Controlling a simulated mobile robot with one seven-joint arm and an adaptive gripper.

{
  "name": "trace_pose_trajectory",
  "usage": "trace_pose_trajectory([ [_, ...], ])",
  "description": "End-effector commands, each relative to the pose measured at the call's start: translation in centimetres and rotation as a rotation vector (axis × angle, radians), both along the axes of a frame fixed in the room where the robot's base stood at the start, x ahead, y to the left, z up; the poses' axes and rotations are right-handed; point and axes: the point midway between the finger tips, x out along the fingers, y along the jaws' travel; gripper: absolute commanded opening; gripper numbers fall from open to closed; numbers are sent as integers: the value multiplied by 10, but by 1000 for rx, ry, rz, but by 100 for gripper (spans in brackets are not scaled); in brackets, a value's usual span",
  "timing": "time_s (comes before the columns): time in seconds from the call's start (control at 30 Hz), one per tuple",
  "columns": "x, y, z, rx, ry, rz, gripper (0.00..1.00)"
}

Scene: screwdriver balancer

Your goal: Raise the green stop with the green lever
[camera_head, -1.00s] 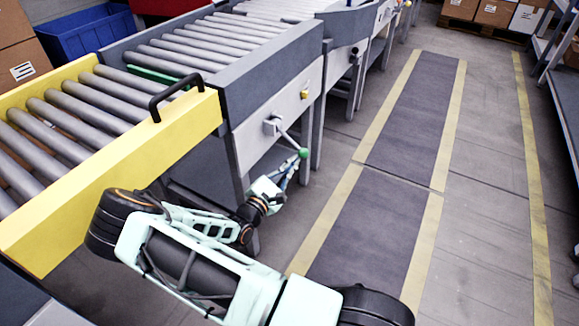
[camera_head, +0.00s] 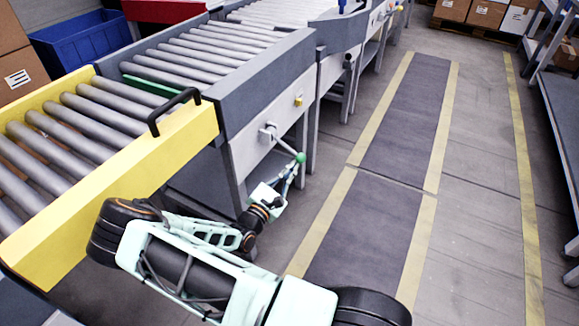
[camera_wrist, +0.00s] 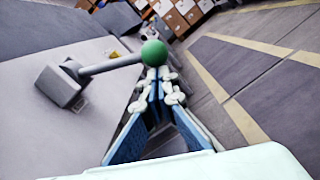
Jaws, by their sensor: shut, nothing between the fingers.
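The green lever is a grey rod with a green ball knob (camera_head: 300,158), on a grey pivot block on the conveyor's side panel. Its rod slopes down and outward. My gripper (camera_head: 293,174) is just below the knob. In the wrist view, my shut fingers (camera_wrist: 158,76) meet right under the knob (camera_wrist: 154,53), with nothing between them; I cannot tell whether they touch it. The green stop (camera_head: 152,86) is a long green bar lying across the conveyor among the grey rollers; its exact height against them is hard to judge.
A yellow conveyor section (camera_head: 110,195) with a black handle (camera_head: 172,108) stands at left, near my arm. The grey side panel (camera_head: 262,150) and its legs are close beside my gripper. A blue bin (camera_head: 85,38) is behind. The marked floor lane (camera_head: 385,190) at right is clear.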

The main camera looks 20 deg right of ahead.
Motion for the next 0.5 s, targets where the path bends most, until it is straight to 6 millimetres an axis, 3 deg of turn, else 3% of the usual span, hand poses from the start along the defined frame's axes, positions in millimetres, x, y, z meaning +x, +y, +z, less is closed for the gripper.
trace_pose_trajectory([
  [0.03,-3,-4,11,-21,23,-3,0],
  [0.5,-21,-18,61,-286,361,-2,0],
])
